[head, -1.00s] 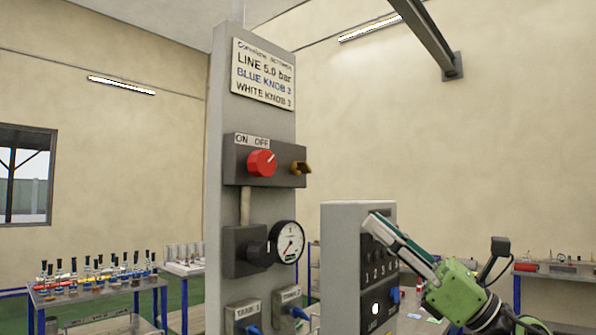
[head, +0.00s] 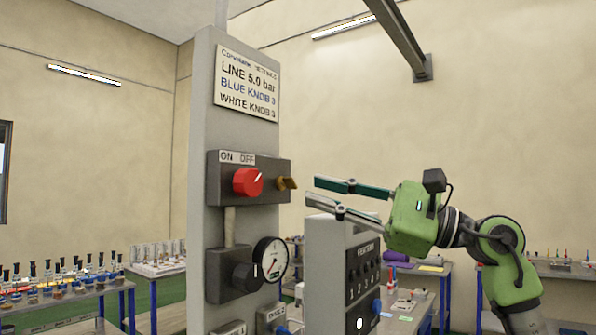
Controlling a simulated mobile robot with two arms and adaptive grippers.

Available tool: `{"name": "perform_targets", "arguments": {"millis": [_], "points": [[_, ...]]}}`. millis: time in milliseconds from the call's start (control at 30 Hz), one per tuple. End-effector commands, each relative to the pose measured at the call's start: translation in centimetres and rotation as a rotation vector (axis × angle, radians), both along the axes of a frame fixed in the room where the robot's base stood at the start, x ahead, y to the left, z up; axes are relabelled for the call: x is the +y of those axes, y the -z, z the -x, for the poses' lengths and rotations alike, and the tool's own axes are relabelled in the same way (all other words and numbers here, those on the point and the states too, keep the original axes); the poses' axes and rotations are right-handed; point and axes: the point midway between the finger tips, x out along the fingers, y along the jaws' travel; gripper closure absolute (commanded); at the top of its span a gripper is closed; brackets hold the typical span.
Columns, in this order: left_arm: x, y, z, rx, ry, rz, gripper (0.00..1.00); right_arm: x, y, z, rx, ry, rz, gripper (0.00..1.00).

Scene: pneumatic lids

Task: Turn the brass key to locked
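The brass key (head: 287,183) sticks out from the right end of a dark grey switch box (head: 222,190) on a tall grey column. A red knob (head: 248,182) is left of it on the same box, below an ON OFF label (head: 237,158). My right gripper (head: 311,190) is open and empty, with its two fingers apart and pointing left. Its fingertips are just right of the brass key, apart from it in the picture. My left gripper is out of view.
Below the box are a pressure gauge (head: 270,259) and a black knob (head: 247,277). A grey panel with numbered dark knobs (head: 329,280) stands below my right gripper. Benches with bottles (head: 62,290) are at the left.

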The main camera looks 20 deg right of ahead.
Motion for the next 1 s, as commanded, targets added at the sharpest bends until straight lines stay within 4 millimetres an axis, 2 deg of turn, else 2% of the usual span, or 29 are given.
{"name": "perform_targets", "arguments": {"millis": [33, 300, 667, 767, 1000], "points": [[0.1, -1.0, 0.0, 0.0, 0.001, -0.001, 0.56, 0.9, -0.8, -0.5, 0.001, -0.004, -0.002, 0.79], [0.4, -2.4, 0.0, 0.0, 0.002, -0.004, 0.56, 3.5, -1.4, -2.5, 0.001, -0.001, -0.002, 0.79], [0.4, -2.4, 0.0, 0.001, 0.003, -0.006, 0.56, 3.9, -1.3, -2.8, 0.002, -0.001, -0.001, 0.79], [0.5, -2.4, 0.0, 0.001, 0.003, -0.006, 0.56, 3.9, -1.3, -2.8, 0.001, -0.001, -0.002, 1.0], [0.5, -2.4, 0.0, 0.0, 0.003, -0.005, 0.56, 3.9, -1.3, -2.8, 0.002, 0.0, -0.002, 1.0]]}}
